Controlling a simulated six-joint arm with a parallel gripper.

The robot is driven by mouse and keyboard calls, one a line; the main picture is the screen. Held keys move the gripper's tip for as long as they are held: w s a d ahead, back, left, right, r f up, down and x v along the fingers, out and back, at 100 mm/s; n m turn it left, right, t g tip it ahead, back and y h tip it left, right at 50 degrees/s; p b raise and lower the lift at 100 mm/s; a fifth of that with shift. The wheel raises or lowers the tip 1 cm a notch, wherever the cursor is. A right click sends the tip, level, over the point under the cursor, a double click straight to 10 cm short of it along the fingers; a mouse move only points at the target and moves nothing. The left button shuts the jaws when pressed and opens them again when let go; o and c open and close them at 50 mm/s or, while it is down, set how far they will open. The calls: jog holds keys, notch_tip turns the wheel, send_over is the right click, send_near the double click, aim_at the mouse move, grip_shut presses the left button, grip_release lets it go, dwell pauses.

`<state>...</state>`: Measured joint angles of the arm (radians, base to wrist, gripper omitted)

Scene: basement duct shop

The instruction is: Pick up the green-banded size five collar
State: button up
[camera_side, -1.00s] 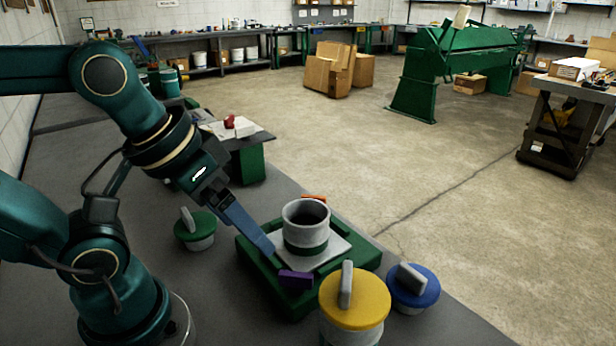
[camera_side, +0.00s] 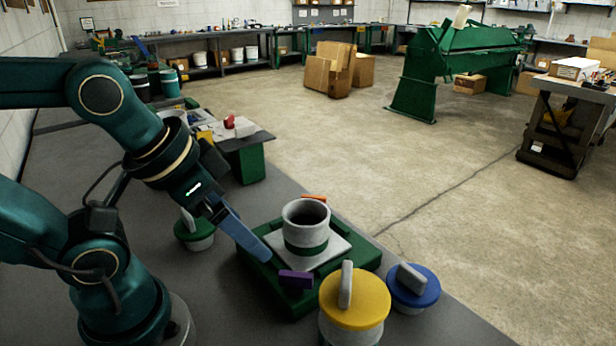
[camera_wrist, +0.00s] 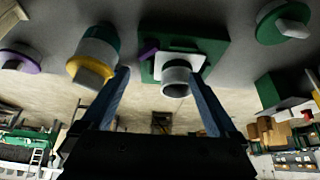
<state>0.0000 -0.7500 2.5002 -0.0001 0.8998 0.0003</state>
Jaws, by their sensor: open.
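The green-banded collar (camera_side: 305,230) is a grey open cylinder with a dark green band. It stands upright on a pale square plate (camera_side: 334,253) in a green tray (camera_side: 372,257). In the wrist view the collar (camera_wrist: 176,80) shows between the two blue fingers, beyond their tips. My gripper (camera_wrist: 161,76) is open and empty, its fingers spread wide. In the side view my gripper (camera_side: 265,254) is at the left of the collar, a finger reaching over the tray's left edge. The other finger is hard to make out there. I cannot tell whether it touches anything.
A purple block (camera_side: 296,280) and an orange piece (camera_side: 314,197) sit at the tray's edges. Lidded pots stand close by: yellow (camera_side: 355,299), blue (camera_side: 414,288) and green (camera_side: 195,230). The grey bench top (camera_side: 232,318) is bare at the front left.

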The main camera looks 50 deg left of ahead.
jog(key=c, duration=0.7)
jog(key=a+f+m+g+y, duration=0.1)
jog(key=a+m+y, duration=0.3)
jog(key=a+m, duration=0.3)
jog(key=m+t+y, duration=0.3)
jog(key=m+t, duration=0.3)
jog(key=m, duration=1.6)
send_near(324, 219)
jog(key=shift+w+a+f, duration=0.2)
jog(key=shift+w+a, duration=0.05)
jog(key=shift+w, duration=0.55)
jog(key=shift+w+a+f, duration=0.2)
jog(key=shift+w+a, duration=0.1)
jog(key=shift+w, duration=0.5)
jog(key=shift+w+a+f, duration=0.2)
jog(key=shift+w+a, duration=0.05)
jog(key=shift+w, duration=0.55)
